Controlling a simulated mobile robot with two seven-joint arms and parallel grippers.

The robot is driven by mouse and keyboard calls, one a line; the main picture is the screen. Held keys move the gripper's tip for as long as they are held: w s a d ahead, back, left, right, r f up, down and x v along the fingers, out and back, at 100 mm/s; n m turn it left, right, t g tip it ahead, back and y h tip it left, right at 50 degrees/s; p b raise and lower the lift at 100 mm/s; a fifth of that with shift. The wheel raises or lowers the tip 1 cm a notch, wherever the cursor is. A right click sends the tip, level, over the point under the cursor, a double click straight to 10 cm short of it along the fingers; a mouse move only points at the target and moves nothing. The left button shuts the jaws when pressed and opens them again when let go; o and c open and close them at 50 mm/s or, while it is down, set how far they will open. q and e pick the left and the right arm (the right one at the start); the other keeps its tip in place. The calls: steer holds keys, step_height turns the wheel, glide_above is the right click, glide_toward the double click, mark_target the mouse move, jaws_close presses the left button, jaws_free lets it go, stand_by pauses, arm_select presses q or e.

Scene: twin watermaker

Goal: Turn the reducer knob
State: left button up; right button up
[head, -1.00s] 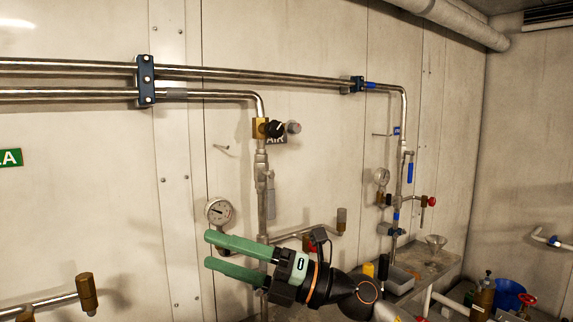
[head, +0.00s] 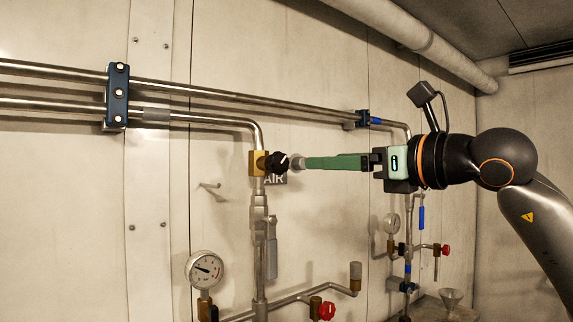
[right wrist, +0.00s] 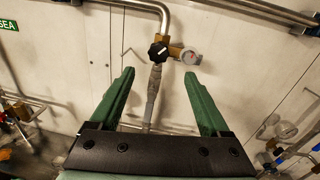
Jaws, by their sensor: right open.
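The reducer knob (head: 277,162) is black with a white mark and sits on a brass fitting (head: 257,163) on the vertical pipe. A small round gauge (head: 297,162) is beside it. In the right wrist view the knob (right wrist: 158,50) and the gauge (right wrist: 191,57) appear beyond the fingertips, roughly between the two fingers. My right gripper (head: 308,163) has green fingers pointing left at the knob's height. In the right wrist view the gripper (right wrist: 160,74) is open with nothing between its fingers. The head view does not clearly show the gap to the knob. My left gripper is not in view.
Two horizontal pipes (head: 200,92) run along the wall above the knob, held by a blue clamp (head: 117,96). A larger gauge (head: 204,269) and a red valve knob (head: 327,310) are lower down. An AIR label (head: 274,180) is partly hidden behind the knob.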

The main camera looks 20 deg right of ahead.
mark_target(281, 162)
steer(key=p+x, duration=0.2)
steer(key=x, duration=0.8)
steer(key=shift+w+a, duration=0.2)
steer(key=shift+a, duration=0.05)
steer(key=shift+w+a+f+p, duration=0.1)
steer(key=shift+w+a+p, duration=0.05)
steer(key=shift+w+p, duration=0.2)
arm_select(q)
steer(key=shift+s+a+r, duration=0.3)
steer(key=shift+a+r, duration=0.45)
arm_select(e)
jaws_close()
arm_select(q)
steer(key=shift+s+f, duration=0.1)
